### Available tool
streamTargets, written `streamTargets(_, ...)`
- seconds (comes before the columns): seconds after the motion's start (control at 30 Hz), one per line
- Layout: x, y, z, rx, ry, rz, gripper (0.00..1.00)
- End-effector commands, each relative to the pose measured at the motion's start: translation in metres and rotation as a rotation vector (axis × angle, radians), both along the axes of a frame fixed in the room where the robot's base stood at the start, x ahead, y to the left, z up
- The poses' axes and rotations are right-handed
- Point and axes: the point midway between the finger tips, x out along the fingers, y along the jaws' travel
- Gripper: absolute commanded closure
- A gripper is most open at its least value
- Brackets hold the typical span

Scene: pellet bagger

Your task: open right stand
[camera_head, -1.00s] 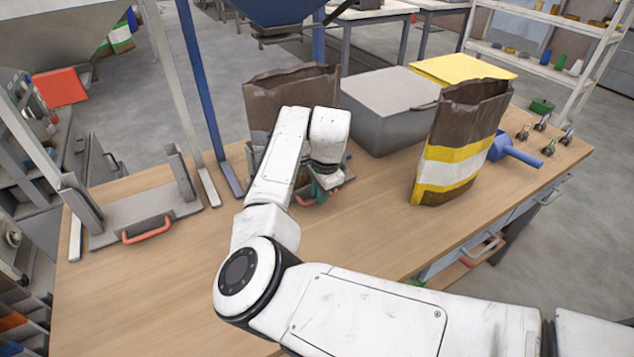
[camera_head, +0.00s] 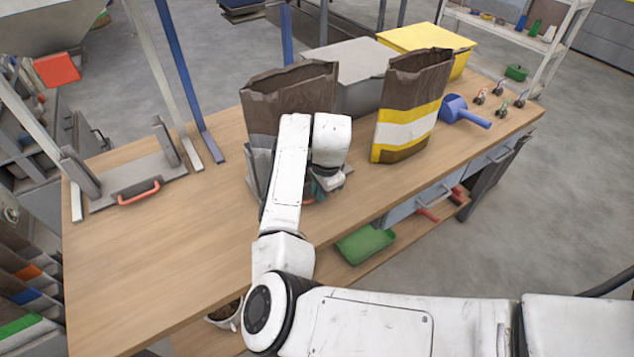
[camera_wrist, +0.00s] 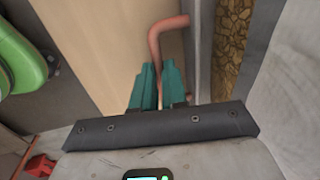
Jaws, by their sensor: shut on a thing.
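The right stand (camera_head: 254,172) is grey and stands mid-table, with an upright, open-topped brown bag (camera_head: 290,95) in it. My arm hides much of its front. My gripper (camera_head: 319,190) is at the stand's front, low beside the bag, mostly hidden in the head view. In the wrist view the teal fingers of my gripper (camera_wrist: 158,85) are shut on the stand's red handle (camera_wrist: 157,45). A grey plate (camera_wrist: 198,50) of the stand runs alongside. The left stand (camera_head: 135,180), with its red handle (camera_head: 139,193), is empty at the table's left.
A yellow-striped brown bag (camera_head: 410,110) stands to the right, with a blue scoop (camera_head: 462,110) beyond it. A grey box (camera_head: 345,65) and a yellow box (camera_head: 428,42) are behind. The table's front left is clear.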

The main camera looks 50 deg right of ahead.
Motion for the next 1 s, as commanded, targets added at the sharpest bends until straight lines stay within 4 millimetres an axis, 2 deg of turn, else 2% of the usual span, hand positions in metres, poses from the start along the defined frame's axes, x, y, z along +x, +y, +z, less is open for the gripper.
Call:
streamTargets(0.57,-0.0041,0.0015,0.0006,0.0,-0.001,0.0,1.0)
streamTargets(0.6,-0.0041,0.0015,0.0006,0.0,-0.001,0.0,0.87)
streamTargets(0.8,-0.0041,0.0014,0.0004,0.0,-0.001,0.0,0.68)
streamTargets(0.87,-0.0041,0.0014,0.0004,0.0,-0.001,0.0,0.62)
streamTargets(1.0,-0.0042,0.0014,0.0003,0.0,-0.001,0.0,0.62)
